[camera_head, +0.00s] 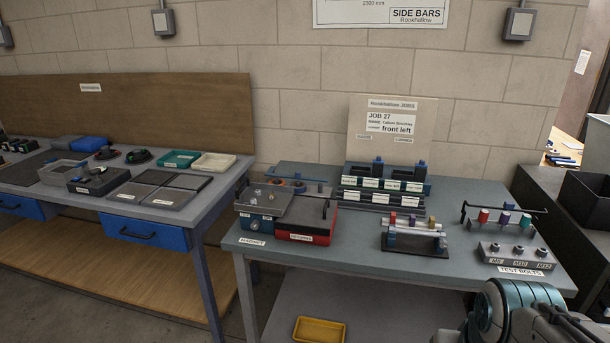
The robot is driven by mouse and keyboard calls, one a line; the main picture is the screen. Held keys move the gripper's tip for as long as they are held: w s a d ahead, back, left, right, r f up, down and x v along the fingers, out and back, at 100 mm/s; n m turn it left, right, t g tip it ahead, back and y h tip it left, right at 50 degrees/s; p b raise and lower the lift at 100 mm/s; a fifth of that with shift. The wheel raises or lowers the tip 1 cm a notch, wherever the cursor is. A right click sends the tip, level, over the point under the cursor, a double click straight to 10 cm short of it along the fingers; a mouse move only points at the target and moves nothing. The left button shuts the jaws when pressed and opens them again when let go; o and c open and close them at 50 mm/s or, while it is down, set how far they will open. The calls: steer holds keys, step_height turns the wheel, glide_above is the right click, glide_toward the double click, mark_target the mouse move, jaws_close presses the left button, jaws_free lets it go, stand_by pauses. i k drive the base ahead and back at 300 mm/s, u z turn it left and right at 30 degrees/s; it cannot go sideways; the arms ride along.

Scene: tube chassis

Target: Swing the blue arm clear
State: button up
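A low blue bar (299,178) lies across the back left of the grey-blue table (350,256), behind a grey tray and a red box. It may be the blue arm, but it is too small and too partly hidden to be sure. Orange-brown round parts show beside it. Part of my own arm, teal and grey, shows at the bottom right, in front of the table. My gripper's fingers are not in view.
A red box (304,238) and a grey tray (271,204) stand at the front left. A clamp fixture (412,237), coloured pegs (484,215) and a TEST BOLTS block (517,255) stand rightward. A yellow bin (318,330) sits below. The front middle tabletop is clear.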

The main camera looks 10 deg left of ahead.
mark_target(299, 177)
steer(key=z, duration=0.05)
steer(key=k, duration=0.5)
steer(key=u, duration=1.05)
steer(key=i, duration=0.75)
steer(key=u, duration=0.75)
steer(key=i, duration=0.9)
steer(key=z, duration=0.7)
steer(key=i, duration=0.7)
steer(key=z, duration=0.5)
